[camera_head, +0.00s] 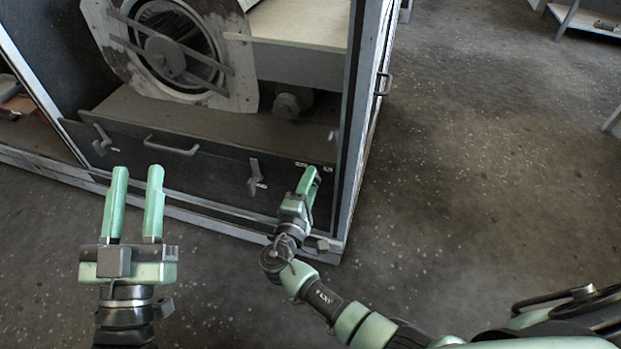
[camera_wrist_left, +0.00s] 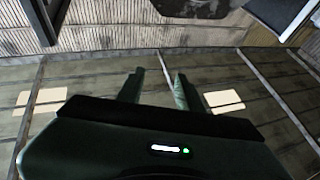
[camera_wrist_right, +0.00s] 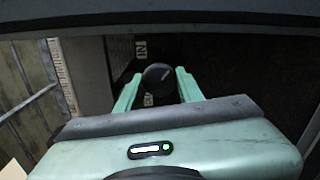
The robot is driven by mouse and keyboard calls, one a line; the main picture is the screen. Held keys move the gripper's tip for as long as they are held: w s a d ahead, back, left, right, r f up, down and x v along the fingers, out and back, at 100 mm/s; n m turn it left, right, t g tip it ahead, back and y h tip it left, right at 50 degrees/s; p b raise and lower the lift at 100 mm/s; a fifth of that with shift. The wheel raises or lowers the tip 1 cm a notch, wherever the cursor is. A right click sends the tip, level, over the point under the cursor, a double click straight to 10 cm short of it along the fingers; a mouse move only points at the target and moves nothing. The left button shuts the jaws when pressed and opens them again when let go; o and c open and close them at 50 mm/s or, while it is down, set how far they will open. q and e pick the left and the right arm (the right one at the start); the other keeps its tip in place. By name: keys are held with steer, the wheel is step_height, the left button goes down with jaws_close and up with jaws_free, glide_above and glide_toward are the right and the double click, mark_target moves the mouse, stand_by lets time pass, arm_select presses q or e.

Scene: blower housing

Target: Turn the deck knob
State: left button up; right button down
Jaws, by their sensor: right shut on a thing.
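The deck knob (camera_wrist_right: 157,76) is a small round black knob in the right wrist view, between the two fingers of my right gripper (camera_wrist_right: 155,80). In the head view my right gripper (camera_head: 313,172) reaches the right end of the housing's low front panel, and its fingers hide the knob. It is shut on the knob. My left gripper (camera_head: 138,172) is open and empty in front of the panel's left part, apart from it. It also shows in the left wrist view (camera_wrist_left: 158,78), with nothing between its fingers.
The low front panel (camera_head: 205,165) has a bar handle (camera_head: 171,146) and two latches, left (camera_head: 101,139) and right (camera_head: 255,178). Behind it stands the blower (camera_head: 165,55) with a round grille. A frame post (camera_head: 357,130) rises just right of my right gripper. The floor (camera_head: 470,150) at right is clear.

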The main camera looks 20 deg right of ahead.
arm_select(q)
step_height(320, 180, down, 11)
steer(key=w+a+g+y+p, duration=0.1)
steer(key=g+y+p, duration=0.1)
steer(key=g, duration=0.4)
steer(key=shift+a+r, duration=0.15)
arm_select(e)
steer(key=shift+f+n, duration=0.15)
steer(key=shift+n, duration=2.35)
steer(key=c, duration=0.9)
jaws_free()
steer(key=shift+s+a, duration=0.1)
arm_select(q)
steer(key=f+g, duration=0.1)
steer(key=s+a+f+g, duration=0.1)
steer(key=f, duration=0.1)
steer(key=s+f+g+y+p, duration=0.1)
steer(key=f, duration=0.1)
steer(key=shift+s+a+f+n, duration=0.1)
steer(key=shift+a+n, duration=0.05)
steer(key=shift+n, duration=0.15)
arm_select(e)
steer(key=v, duration=0.7)
steer(key=shift+s+a, duration=0.2)
steer(key=shift+s, duration=0.1)
